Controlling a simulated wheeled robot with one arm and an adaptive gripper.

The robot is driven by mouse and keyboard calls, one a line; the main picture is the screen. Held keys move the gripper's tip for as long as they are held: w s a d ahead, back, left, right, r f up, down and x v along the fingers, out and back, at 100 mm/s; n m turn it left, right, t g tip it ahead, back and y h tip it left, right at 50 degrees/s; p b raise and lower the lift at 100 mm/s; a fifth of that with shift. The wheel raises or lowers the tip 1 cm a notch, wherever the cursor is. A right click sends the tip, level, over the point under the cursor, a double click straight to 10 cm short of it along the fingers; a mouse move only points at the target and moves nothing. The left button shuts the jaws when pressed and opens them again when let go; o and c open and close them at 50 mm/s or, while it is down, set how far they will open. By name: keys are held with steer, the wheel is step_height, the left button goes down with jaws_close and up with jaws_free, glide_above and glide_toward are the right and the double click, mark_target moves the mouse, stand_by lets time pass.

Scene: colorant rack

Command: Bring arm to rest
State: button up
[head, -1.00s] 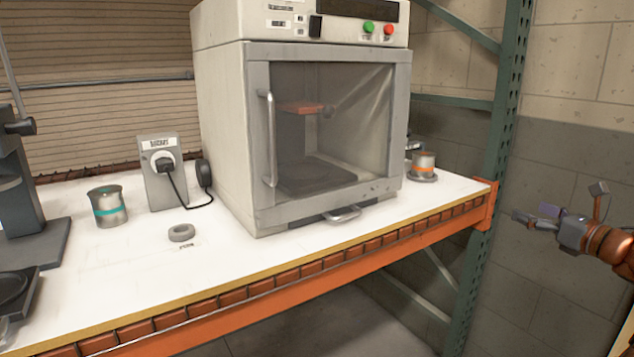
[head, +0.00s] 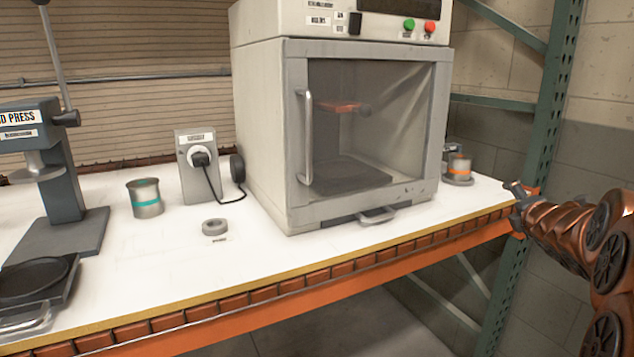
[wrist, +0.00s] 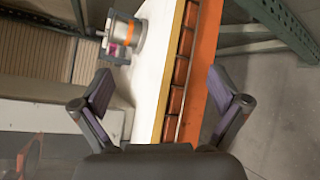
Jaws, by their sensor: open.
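My gripper (head: 520,192) is at the right end of the bench in the head view, small and partly hidden by my arm behind it. In the wrist view my gripper (wrist: 155,95) has its two fingers spread wide with nothing between them. The bench edge lies below and beyond the fingers. My orange arm reaches in from the right of the head view.
The white bench (head: 130,285) has an orange front beam. A cabinet (head: 345,140) stands on it. An orange-banded can (head: 459,166) sits right of it and shows in the wrist view (wrist: 127,33). A green upright (head: 548,130) rises near my gripper. A teal-banded can (head: 146,198), grey ring (head: 214,227) and press (head: 45,170) are left.

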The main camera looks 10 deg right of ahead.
steer(key=s+a+f+m+g+y, duration=0.1)
steer(key=s+a+f+m+g, duration=0.3)
steer(key=a, duration=0.3)
steer(key=s+a+f+m+g+y, duration=0.1)
steer(key=s+a+f+m+g, duration=0.1)
steer(key=s+a+f+m, duration=0.35)
steer(key=s+a+f+m+g, duration=0.3)
steer(key=a+f, duration=0.3)
steer(key=a, duration=0.2)
steer(key=s+a+f+m+g+y, duration=0.2)
steer(key=s+a+f+m+g, duration=0.15)
steer(key=s+a, duration=0.75)
steer(key=s+a+f+m+g+y, duration=0.35)
steer(key=s+a, duration=0.45)
steer(key=s, duration=0.5)
step_height(320, 180, up, 25)
steer(key=s+p, duration=0.1)
steer(key=p, duration=2.2)
steer(key=shift+r+n+h, duration=0.15)
steer(key=shift+n+h, duration=0.3)
